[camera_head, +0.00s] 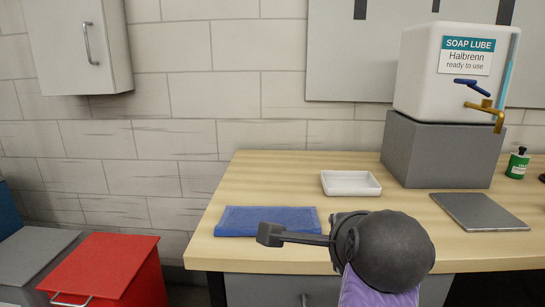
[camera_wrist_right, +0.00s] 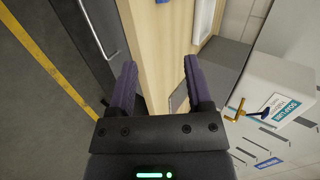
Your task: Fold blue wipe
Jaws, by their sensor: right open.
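The blue wipe (camera_head: 267,220) lies flat as a rectangle on the left part of the wooden table, near its front edge. Part of my arm with a dark rounded link reaches over the table's front edge, and a dark bar from it overlaps the wipe's lower right edge in the head view. My right gripper (camera_wrist_right: 159,64) is open, with two dark purple fingers apart and nothing between them. My left gripper is not in view.
On the wooden table (camera_head: 290,180) are a white tray (camera_head: 350,189), a grey flat plate (camera_head: 478,211), a green bottle (camera_head: 518,163) and a grey block (camera_head: 440,152) bearing the soap dispenser (camera_head: 425,85). A red bin (camera_head: 110,265) stands left of the table.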

